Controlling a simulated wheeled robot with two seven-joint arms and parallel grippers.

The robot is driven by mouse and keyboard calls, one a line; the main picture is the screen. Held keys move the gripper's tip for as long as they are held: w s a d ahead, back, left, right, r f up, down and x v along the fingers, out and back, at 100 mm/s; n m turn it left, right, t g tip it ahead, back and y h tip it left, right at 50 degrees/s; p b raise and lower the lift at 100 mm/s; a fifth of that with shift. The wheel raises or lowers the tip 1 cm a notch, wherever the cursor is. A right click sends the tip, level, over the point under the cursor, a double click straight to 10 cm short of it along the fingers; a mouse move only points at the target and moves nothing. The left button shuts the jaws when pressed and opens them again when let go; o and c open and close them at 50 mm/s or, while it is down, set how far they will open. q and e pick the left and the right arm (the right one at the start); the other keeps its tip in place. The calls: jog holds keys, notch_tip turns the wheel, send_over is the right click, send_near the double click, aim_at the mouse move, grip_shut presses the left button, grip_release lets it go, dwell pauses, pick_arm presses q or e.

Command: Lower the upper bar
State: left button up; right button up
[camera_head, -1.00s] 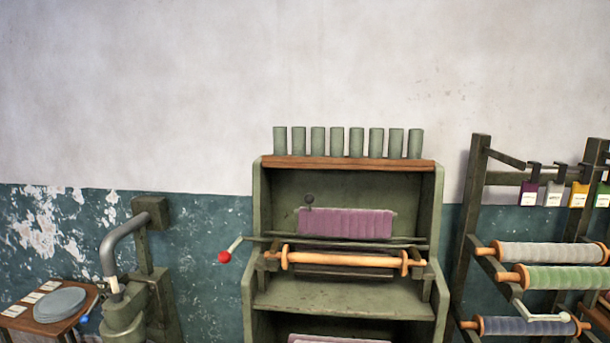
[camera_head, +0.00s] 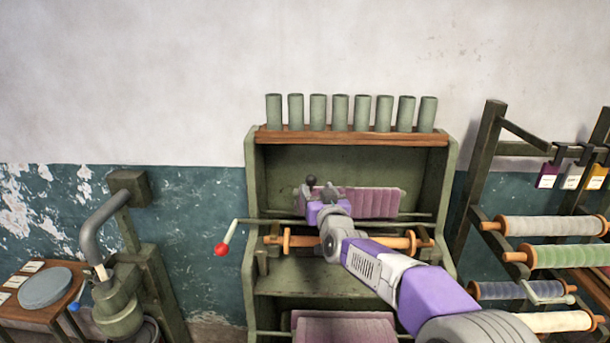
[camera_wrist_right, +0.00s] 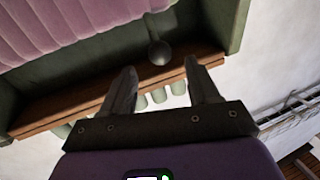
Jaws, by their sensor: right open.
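A green wooden frame (camera_head: 251,190) holds a pleated purple cloth (camera_head: 380,203). Dark thin bars (camera_head: 285,222) run across it below the cloth, with a red-knobbed crank (camera_head: 222,249) at their left end. A dark round knob (camera_head: 311,180) stands in front of the cloth's upper left; I cannot tell which bar it belongs to. My right gripper (camera_head: 318,189) is open at this knob. In the right wrist view the knob (camera_wrist_right: 160,52) lies just beyond and between the open fingertips (camera_wrist_right: 160,68), with nothing held. My arm hides part of the bars. My left gripper is out of view.
An orange wooden roller (camera_head: 300,241) crosses the frame below the bars. Several green cups (camera_head: 340,112) stand on its top shelf (camera_head: 350,137). A spool rack (camera_head: 482,165) stands right, a green machine (camera_head: 118,305) left. The wall above is clear.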

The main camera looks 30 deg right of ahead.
aim_at(313, 183)
jog(key=shift+x, duration=3.45)
jog(key=shift+f, duration=0.1)
jog(key=shift+c, duration=0.2)
grip_shut()
